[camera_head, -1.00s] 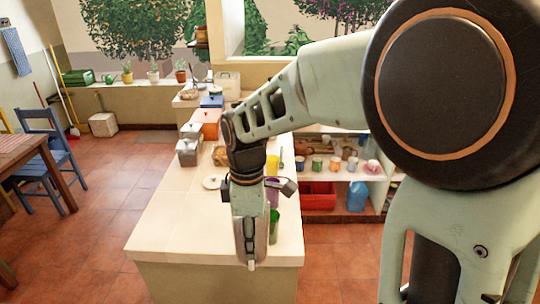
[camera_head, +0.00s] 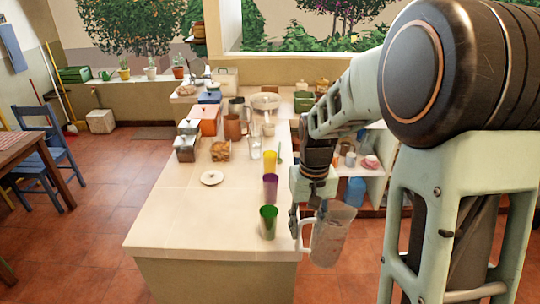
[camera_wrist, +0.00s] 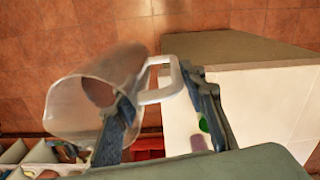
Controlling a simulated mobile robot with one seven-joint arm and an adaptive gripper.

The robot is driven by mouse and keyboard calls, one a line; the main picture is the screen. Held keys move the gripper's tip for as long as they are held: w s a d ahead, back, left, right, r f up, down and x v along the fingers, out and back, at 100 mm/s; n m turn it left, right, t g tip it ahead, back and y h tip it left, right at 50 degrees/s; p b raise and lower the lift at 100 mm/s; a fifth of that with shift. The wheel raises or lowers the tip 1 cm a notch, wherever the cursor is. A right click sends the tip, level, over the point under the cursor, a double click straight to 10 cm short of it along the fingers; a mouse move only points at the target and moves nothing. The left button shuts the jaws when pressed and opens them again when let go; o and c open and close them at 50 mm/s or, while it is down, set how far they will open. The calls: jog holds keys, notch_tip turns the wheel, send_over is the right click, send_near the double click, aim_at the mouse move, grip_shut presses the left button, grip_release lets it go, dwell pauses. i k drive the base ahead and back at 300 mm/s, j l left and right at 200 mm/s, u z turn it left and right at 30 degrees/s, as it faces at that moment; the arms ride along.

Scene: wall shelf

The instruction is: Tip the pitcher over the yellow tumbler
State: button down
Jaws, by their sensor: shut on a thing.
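The clear pitcher (camera_head: 334,232) hangs in the air off the counter's right edge, near its front corner, with its top leaning a little right. My gripper (camera_head: 297,222) is shut on its handle (camera_head: 303,236). The wrist view shows the pitcher's body (camera_wrist: 88,98) to the left and the pale handle (camera_wrist: 163,84) between my fingers (camera_wrist: 160,100). I cannot tell what is inside. The yellow tumbler (camera_head: 268,162) stands upright on the counter, behind the purple tumbler (camera_head: 270,187) and the green tumbler (camera_head: 267,223). The pitcher is apart from all three, to their right and nearer.
The counter (camera_head: 190,222) is bare at its front left. A white lid (camera_head: 212,178), a bread basket (camera_head: 220,150), a glass jar (camera_head: 254,147) and canisters (camera_head: 187,148) stand farther back. Shelves with a blue jug (camera_head: 356,192) lie to the right.

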aim_at(269, 156)
jog(key=i+l, duration=2.1)
jog(key=l, duration=0.15)
jog(key=i+l+u, duration=0.1)
jog(key=u, duration=0.35)
